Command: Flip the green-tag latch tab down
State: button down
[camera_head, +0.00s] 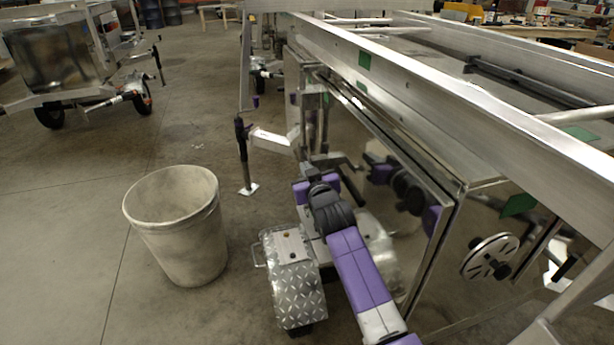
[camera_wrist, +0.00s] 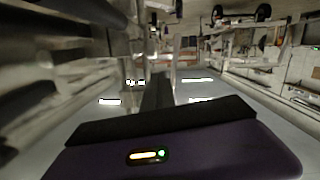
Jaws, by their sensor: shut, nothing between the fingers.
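A green tag (camera_head: 364,60) is on the side rail of the near aluminium trailer (camera_head: 480,95). A smaller green patch (camera_head: 361,86) shows just below it, and another green piece (camera_head: 518,204) is lower right. I cannot make out a latch tab or its position. My purple arm reaches from the bottom of the head view towards the trailer's end, left of and below the upper tags. In the wrist view, my gripper (camera_wrist: 157,85) shows as dark fingers, shut and empty, pointing ahead. Its tips are hard to make out in the head view.
A pale bin (camera_head: 180,228) stands on open floor at left. A diamond-plate fender (camera_head: 295,290) is beside my arm. A jack post (camera_head: 243,155) stands near the trailer's end. A slotted disc (camera_head: 490,257) is at right. Another trailer (camera_head: 60,55) is at back left.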

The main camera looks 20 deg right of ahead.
jog(key=shift+w+d+f, duration=0.1)
jog(key=shift+d+f, duration=0.05)
jog(key=shift+f, duration=0.75)
jog(key=shift+f+b, duration=0.1)
jog(key=shift+b, duration=0.2)
